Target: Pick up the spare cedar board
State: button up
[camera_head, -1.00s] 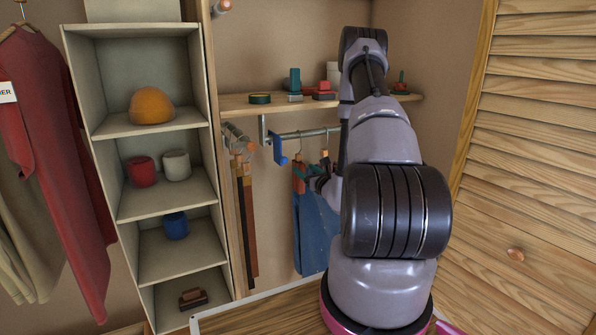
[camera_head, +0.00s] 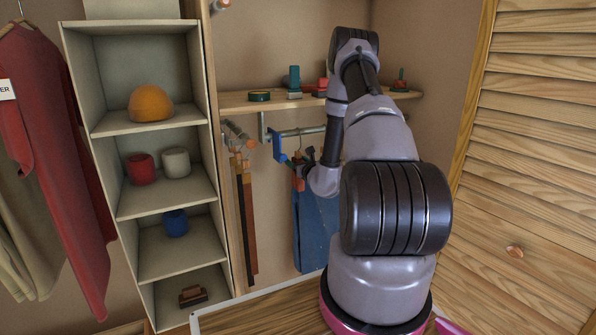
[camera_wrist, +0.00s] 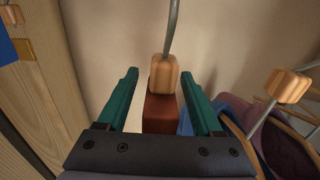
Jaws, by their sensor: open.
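A reddish-brown board (camera_wrist: 160,112), which looks like the cedar board, hangs under a pale wooden block (camera_wrist: 165,75) on a metal hook in the wrist view. My gripper (camera_wrist: 159,76) has two green fingers, one on each side of the block and board, with a gap visible on both sides. It is open. The board's lower part is hidden behind the gripper body. In the head view a small reddish piece (camera_head: 299,183), likely the same board, hangs below the rod in front of blue cloth; my gripper there is mostly hidden.
Blue garments (camera_head: 316,232) hang right beside the board; another wooden-topped hanger (camera_wrist: 288,86) is at right in the wrist view. A wooden upright (camera_wrist: 38,80) stands at left. Brown straps (camera_head: 247,220) hang left. A shelf (camera_head: 270,104) with small items is above the rod.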

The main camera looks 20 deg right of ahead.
grip_shut()
jog(key=shift+r, duration=0.45)
jog(key=r, duration=0.2)
jog(key=shift+s+r, duration=0.3)
jog(key=shift+r, duration=0.05)
jog(key=s, duration=1.7)
jog(key=shift+s+d, duration=0.25)
jog(key=shift+d, duration=0.05)
